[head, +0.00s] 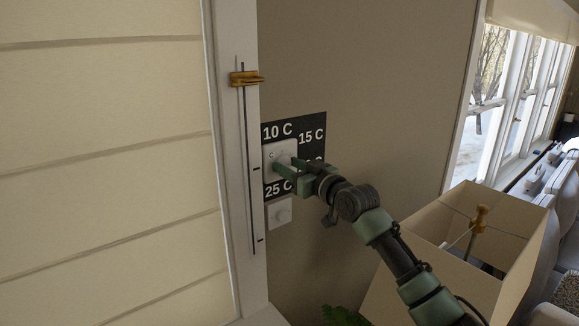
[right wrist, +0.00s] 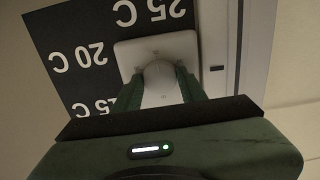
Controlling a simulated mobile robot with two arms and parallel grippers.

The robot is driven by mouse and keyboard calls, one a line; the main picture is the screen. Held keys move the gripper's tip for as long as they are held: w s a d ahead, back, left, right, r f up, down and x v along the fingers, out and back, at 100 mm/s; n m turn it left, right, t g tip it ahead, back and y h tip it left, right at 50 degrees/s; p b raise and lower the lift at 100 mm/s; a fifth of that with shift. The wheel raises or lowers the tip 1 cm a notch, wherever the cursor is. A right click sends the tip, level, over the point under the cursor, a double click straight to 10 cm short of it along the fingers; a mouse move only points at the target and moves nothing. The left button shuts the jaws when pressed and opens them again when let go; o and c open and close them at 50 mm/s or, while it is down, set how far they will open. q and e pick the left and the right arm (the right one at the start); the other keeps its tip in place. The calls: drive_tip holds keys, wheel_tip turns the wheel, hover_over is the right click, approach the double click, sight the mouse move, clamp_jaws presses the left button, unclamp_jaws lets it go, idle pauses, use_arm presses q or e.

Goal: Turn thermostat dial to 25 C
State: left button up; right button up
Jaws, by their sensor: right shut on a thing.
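The thermostat is a white square unit (head: 270,152) on a black panel (head: 312,119) marked 10 C, 15 C and 25 C in the head view; one label is mostly hidden behind my gripper. My right gripper (head: 284,168) reaches in from the lower right and is shut on the dial at the front of the unit. In the right wrist view, its green fingers (right wrist: 158,90) stand on both sides of the white dial (right wrist: 160,85). The panel there appears upside down with 25 C, 20 C and part of 15 C legible. The dial's pointer setting cannot be told. My left gripper is not in view.
A second white plate with a round knob (head: 281,213) sits just below the panel. A window frame with a brass slider (head: 245,78) stands close to the left. A lampshade (head: 465,253) is at the lower right, beside my right arm.

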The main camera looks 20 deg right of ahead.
drive_tip(key=shift+f, duration=0.1)
idle(0.3)
drive_tip(key=o, duration=1.4)
drive_tip(key=shift+c, duration=0.2)
drive_tip(key=b+v, duration=0.3)
drive_tip(key=v, duration=0.4)
drive_tip(key=shift+s, duration=0.35)
drive_tip(key=shift+d, duration=0.15)
